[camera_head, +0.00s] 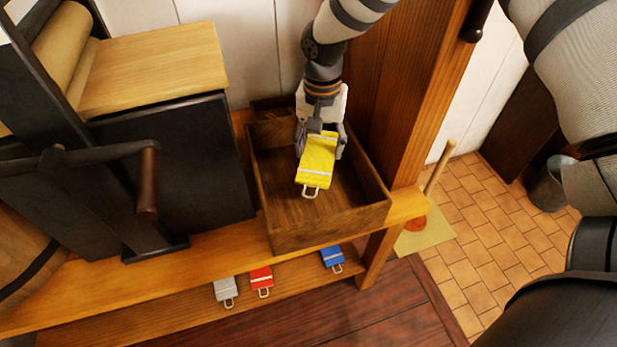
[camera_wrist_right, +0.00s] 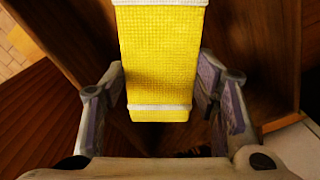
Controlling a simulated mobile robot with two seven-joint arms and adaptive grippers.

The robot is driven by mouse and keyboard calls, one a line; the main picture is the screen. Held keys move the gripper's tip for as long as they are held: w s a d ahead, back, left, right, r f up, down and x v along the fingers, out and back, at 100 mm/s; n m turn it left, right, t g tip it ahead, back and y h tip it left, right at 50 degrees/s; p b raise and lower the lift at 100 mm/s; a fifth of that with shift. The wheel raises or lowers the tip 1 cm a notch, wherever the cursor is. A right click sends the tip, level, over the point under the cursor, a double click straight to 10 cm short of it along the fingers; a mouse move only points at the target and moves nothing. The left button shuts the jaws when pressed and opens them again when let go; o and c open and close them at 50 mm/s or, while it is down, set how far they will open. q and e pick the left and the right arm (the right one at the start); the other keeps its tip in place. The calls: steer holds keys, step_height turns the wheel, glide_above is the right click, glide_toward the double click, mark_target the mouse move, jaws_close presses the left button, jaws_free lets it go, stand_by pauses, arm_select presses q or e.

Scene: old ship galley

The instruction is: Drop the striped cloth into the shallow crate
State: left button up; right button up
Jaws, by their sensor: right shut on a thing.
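The yellow cloth (camera_head: 316,165) has white stripes and a pale loop at its lower end. My right gripper (camera_head: 320,147) is shut on it, one finger on each side, and holds it over the shallow crate (camera_head: 330,227). The crate is brown wood and stands on the wooden shelf. In the right wrist view the cloth (camera_wrist_right: 162,62) hangs between the fingers of the gripper (camera_wrist_right: 160,90). The crate floor around the cloth looks bare; part of it is hidden by the cloth and gripper. My left gripper is not in view.
Grey (camera_head: 225,290), red (camera_head: 261,279) and blue (camera_head: 332,257) cloths lie on a lower shelf. A wooden post (camera_head: 408,130) rises right of the crate. A dark cabinet (camera_head: 180,160) stands to its left. A bucket (camera_head: 549,185) is on the tiled floor.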

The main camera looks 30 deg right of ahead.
steer(key=o, duration=1.3)
steer(key=shift+r, duration=0.1)
steer(key=shift+c, duration=0.2)
steer(key=shift+r, duration=0.1)
step_height(320, 180, up, 12)
